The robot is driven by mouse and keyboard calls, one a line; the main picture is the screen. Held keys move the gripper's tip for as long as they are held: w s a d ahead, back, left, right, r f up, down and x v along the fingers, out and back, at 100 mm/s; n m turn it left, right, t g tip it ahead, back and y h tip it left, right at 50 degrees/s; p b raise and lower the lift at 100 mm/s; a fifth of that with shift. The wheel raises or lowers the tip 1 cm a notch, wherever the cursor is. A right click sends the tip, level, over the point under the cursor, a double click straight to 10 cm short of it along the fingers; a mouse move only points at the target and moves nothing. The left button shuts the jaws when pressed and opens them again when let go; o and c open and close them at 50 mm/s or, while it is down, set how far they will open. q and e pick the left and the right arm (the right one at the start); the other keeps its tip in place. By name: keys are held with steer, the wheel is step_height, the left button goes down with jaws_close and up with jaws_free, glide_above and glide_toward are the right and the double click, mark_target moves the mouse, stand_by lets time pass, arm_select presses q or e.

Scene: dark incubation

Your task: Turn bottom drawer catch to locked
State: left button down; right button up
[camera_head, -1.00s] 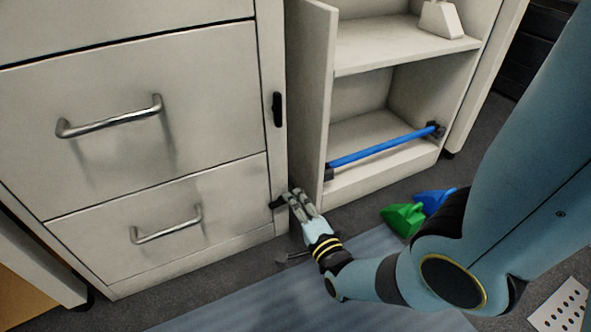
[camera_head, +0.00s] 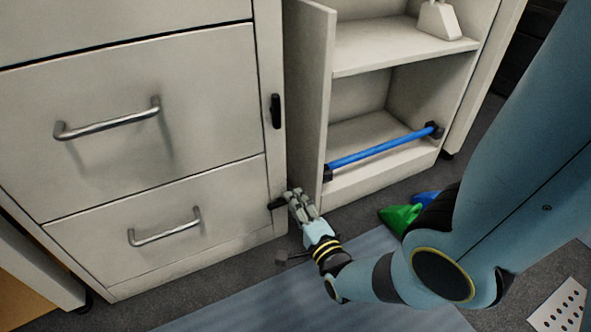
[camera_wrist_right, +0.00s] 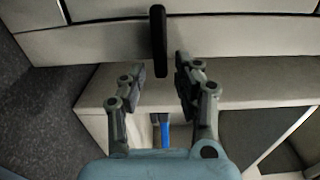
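The bottom drawer catch (camera_head: 277,204) is a small black handle on the cabinet's right frame strip, beside the bottom drawer (camera_head: 150,222). It lies roughly sideways in the head view. In the right wrist view the black catch (camera_wrist_right: 158,40) is just beyond the fingertips, in line with the gap between them. My right gripper (camera_head: 295,198) is close to the catch, on its right; it also shows in the right wrist view (camera_wrist_right: 159,78). Its fingers are apart with nothing between them. Contact with the catch cannot be told. My left gripper is out of view.
An upper black catch (camera_head: 276,111) stands upright on the same strip. An open shelf unit (camera_head: 360,62) with a blue bar (camera_head: 383,149) is on the right. A green object (camera_head: 400,218) and a blue object (camera_head: 425,198) lie on the floor beside my right arm.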

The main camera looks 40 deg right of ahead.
steer(key=shift+a+r, duration=0.1)
steer(key=shift+r, duration=0.05)
steer(key=shift+r, duration=4.85)
